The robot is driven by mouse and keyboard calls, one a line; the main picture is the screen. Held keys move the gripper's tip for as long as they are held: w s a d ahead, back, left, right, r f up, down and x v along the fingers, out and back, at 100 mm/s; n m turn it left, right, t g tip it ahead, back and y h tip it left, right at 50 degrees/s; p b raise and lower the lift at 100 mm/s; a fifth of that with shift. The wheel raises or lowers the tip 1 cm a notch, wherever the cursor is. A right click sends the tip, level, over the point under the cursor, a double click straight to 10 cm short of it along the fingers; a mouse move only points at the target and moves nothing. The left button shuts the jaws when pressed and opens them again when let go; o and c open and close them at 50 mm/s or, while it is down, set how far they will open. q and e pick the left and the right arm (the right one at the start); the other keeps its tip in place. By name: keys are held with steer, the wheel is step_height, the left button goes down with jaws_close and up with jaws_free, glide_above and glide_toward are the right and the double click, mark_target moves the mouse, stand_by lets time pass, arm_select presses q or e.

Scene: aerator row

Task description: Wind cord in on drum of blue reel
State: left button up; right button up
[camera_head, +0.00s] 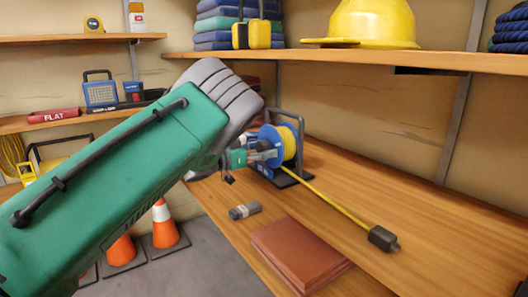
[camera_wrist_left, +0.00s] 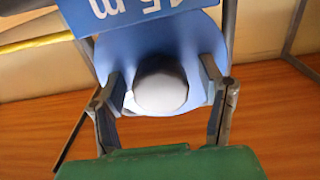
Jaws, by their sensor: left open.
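The blue reel (camera_head: 268,136) stands on the wooden bench in a dark frame, with yellow cord (camera_head: 335,206) wound on its drum. The cord runs out along the bench to a black plug end (camera_head: 383,238). My left gripper (camera_head: 270,153) is at the reel's left side. In the left wrist view the gripper (camera_wrist_left: 160,78) is open, with one finger on each side of a pale grey round knob (camera_wrist_left: 160,88) on the blue reel face (camera_wrist_left: 203,35). I cannot tell whether the fingers touch it. My right gripper is not in view.
A brown folded item (camera_head: 298,250) and a small grey cylinder (camera_head: 244,211) lie on the bench in front of the reel. A shelf (camera_head: 400,60) with a yellow hard hat (camera_head: 372,22) hangs above. Orange cones (camera_head: 165,228) stand on the floor at left. The bench's right side is mostly clear.

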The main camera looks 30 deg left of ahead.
arm_select(q)
steer(key=c, duration=1.2)
steer(key=shift+o, duration=0.2)
steer(key=shift+m, duration=0.3)
